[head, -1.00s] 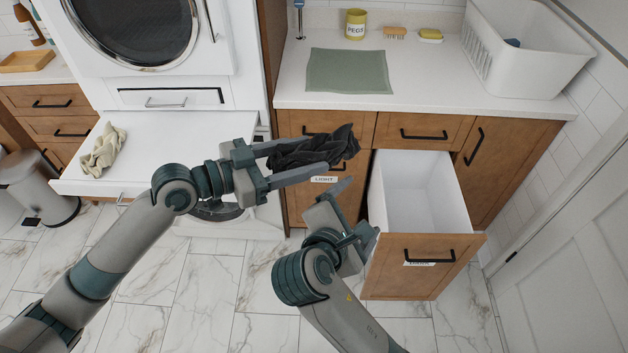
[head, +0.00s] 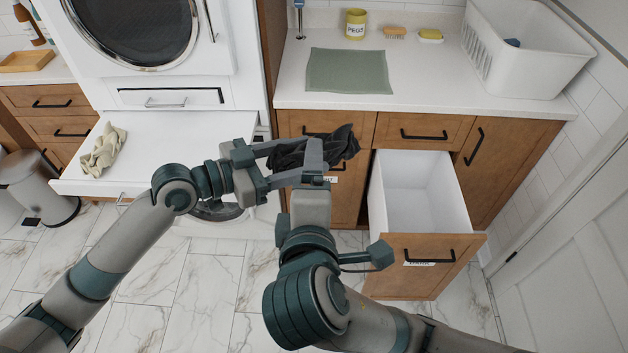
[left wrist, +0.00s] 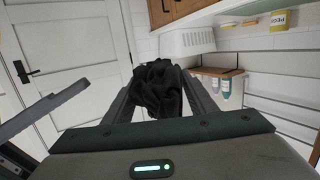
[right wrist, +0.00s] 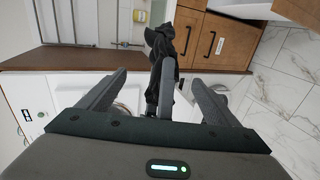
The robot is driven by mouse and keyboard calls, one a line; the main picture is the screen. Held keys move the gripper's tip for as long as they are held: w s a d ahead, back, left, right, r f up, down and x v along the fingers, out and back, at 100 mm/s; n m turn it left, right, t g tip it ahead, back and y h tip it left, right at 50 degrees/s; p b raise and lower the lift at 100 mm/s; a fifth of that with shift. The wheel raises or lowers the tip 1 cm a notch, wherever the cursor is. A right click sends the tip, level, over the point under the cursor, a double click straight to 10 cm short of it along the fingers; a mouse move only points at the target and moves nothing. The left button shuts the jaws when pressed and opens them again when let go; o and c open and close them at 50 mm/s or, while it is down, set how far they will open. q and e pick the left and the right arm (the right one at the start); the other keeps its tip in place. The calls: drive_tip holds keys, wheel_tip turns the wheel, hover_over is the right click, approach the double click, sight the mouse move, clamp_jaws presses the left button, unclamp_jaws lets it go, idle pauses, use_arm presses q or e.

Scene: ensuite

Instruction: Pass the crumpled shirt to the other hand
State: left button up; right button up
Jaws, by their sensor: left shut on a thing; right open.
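The crumpled shirt (head: 342,146) is black and hangs in the air in front of the wooden cabinet. My left gripper (head: 298,158) is shut on it, with the cloth bunched between its fingers; the left wrist view shows the shirt (left wrist: 158,90) there too. My right gripper (head: 314,158) is open and has come up from below to the shirt. In the right wrist view the shirt (right wrist: 162,70) stands between the two spread right fingers (right wrist: 160,95). I cannot tell whether those fingers touch the cloth.
An open drawer (head: 425,247) with a white inside juts out at the right. A pale crumpled cloth (head: 104,150) lies on the white pull-out shelf (head: 150,150). The counter holds a green mat (head: 348,72), a pegs tin (head: 355,24) and a white basket (head: 525,55).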

sight(270, 165)
drive_tip(key=shift+x, duration=6.05)
drive_tip(key=c, duration=1)
use_arm(q)
drive_tip(key=o, duration=1.2)
use_arm(e)
drive_tip(key=shift+c, duration=0.5)
use_arm(q)
drive_tip(key=shift+a, duration=0.15)
drive_tip(key=shift+v, duration=5.9)
use_arm(e)
drive_tip(key=shift+c, duration=0.2)
use_arm(q)
drive_tip(key=shift+f, duration=0.1)
